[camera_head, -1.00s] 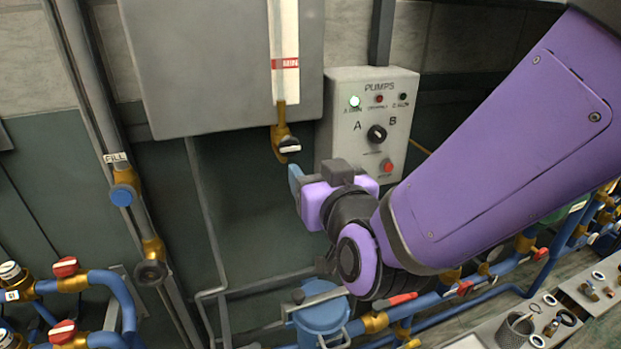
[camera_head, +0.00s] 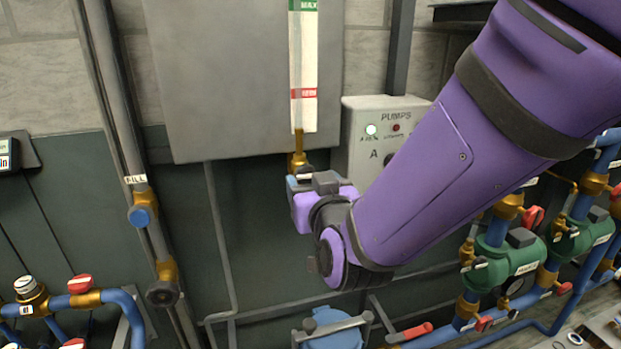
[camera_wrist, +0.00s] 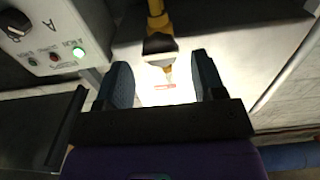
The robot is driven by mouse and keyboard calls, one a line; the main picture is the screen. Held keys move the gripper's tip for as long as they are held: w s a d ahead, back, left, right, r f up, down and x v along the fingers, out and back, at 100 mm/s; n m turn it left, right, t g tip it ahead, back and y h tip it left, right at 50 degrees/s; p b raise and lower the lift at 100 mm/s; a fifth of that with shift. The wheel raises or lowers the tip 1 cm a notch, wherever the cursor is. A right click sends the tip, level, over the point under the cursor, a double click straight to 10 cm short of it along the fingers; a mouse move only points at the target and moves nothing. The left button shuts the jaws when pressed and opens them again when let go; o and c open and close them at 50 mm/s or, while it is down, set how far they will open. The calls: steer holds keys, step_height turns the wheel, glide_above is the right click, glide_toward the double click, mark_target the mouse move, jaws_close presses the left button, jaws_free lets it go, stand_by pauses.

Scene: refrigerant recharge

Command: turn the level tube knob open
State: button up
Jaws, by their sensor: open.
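The level tube (camera_head: 297,60) with its green MAX and red MIN marks runs down the front of the grey tank in the head view. Its brass valve (camera_head: 298,158) sits at the bottom end, and the knob there is mostly hidden behind my gripper (camera_head: 291,184). In the wrist view the knob (camera_wrist: 160,46) shows dark with a light front, below the brass stem. My gripper (camera_wrist: 162,84) is open, with one finger on each side of the space in line with the knob. I cannot tell whether either finger touches it.
The PUMPS box (camera_head: 365,155) with its lit green lamp stands right of the valve, partly behind my arm. The grey tank (camera_head: 220,80) is behind the tube. A FILL pipe (camera_head: 140,180) with a blue knob is on the left. Blue pipes and green pumps (camera_head: 505,262) lie lower right.

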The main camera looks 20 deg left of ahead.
steer(key=shift+x, duration=0.95)
steer(key=c, duration=0.9)
steer(key=n, duration=0.4)
steer(key=shift+n, duration=0.3)
steer(key=n, duration=0.3)
steer(key=shift+n, duration=0.8)
